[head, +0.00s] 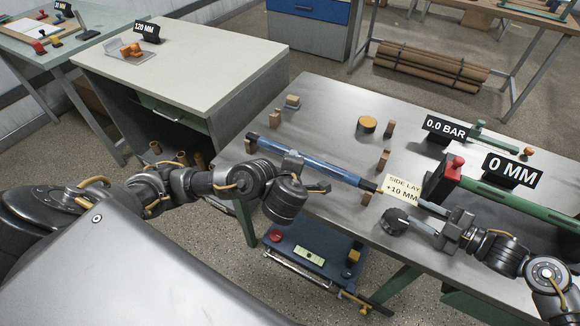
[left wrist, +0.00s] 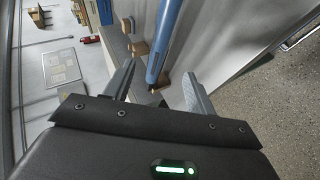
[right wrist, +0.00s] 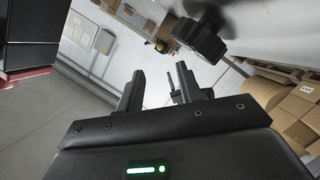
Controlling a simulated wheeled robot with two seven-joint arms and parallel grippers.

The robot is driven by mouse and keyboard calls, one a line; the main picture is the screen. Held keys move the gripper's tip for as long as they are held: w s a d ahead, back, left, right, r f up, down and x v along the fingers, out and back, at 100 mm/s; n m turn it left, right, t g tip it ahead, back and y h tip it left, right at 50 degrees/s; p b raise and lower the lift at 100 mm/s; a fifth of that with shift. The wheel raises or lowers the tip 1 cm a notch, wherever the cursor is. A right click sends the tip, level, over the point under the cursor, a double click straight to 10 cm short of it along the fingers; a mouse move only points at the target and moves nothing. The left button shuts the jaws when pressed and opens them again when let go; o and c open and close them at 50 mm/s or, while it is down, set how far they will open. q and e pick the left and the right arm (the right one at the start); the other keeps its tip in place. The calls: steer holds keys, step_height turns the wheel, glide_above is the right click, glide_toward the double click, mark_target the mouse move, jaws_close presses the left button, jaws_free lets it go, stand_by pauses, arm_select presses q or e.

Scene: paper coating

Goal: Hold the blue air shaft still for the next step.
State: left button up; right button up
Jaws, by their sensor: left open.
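The blue air shaft (head: 325,165) lies slantwise across the near side of the metal table, with dark ends and wooden blocks close by. In the left wrist view the shaft (left wrist: 165,40) runs between the spread fingers of my left gripper (left wrist: 157,88), with gaps on both sides. My right gripper (head: 424,216) is beside a black knob (head: 396,222) at the table's near edge. In the right wrist view its fingers (right wrist: 160,85) are apart with nothing between them, and the knob (right wrist: 200,37) is beyond them.
A "SIDE LAY +10 MM" tag (head: 402,190) is at the shaft's right end. Small wooden blocks (head: 384,160) stand behind the shaft.

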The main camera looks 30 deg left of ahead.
mark_target(306, 160)
arm_select(q)
steer(key=x, duration=0.9)
steer(key=shift+w+f, duration=0.2)
steer(key=shift+w, duration=0.15)
steer(key=shift+w+a+f, duration=0.3)
steer(key=shift+w, duration=0.05)
jaws_close()
stand_by(0.4)
